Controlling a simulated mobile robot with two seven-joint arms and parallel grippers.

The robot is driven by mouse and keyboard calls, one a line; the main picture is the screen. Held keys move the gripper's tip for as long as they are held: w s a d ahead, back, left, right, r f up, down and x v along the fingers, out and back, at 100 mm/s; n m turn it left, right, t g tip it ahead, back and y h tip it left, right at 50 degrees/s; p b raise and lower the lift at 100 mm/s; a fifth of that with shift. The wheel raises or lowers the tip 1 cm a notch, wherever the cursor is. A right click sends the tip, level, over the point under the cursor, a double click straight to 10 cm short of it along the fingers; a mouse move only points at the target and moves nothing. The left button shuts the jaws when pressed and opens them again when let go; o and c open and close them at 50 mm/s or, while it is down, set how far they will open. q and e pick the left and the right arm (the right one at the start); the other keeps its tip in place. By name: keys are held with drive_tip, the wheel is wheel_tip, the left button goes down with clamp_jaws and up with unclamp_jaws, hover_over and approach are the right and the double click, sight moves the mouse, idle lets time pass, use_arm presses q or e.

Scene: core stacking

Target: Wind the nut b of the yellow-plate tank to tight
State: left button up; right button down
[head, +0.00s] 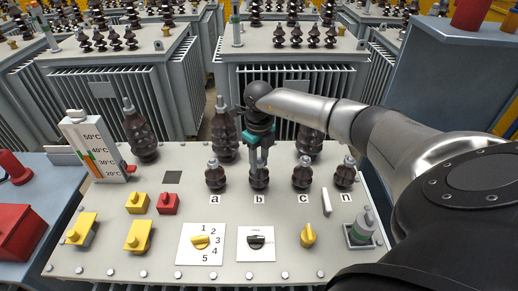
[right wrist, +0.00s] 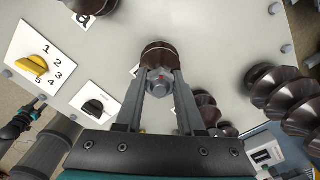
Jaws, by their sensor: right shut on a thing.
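The near tank has a light grey top (head: 110,250) with short brown bushings in a row marked a, b, c and n. My right gripper (head: 259,168) points down over the bushing marked b (head: 259,180). Its fingers are shut on the nut b (right wrist: 160,79), a grey nut on top of the brown bushing (right wrist: 158,54) in the right wrist view. In the head view the fingers hide most of the nut. I cannot see a yellow plate. My left gripper is outside the head view; a dark and teal part, probably its own (right wrist: 30,118), shows small in the right wrist view.
Tall brown bushings (head: 224,135) stand behind the row. A yellow selector knob (head: 200,241), a black knob (head: 257,241), yellow and red blocks and a thermometer (head: 90,150) are on the top. Other finned tanks (head: 120,85) stand behind.

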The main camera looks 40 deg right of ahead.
drive_tip(key=shift+r+m+p, duration=0.1)
drive_tip(key=shift+m+p, duration=0.4)
drive_tip(key=shift+m, duration=0.9)
drive_tip(key=shift+s+a+m+p, duration=0.1)
drive_tip(key=shift+m+p, duration=0.8)
drive_tip(key=shift+m, duration=0.2)
drive_tip(key=c, duration=1)
unclamp_jaws()
drive_tip(key=o, duration=0.6)
drive_tip(key=shift+c, duration=0.2)
drive_tip(key=shift+s, duration=0.1)
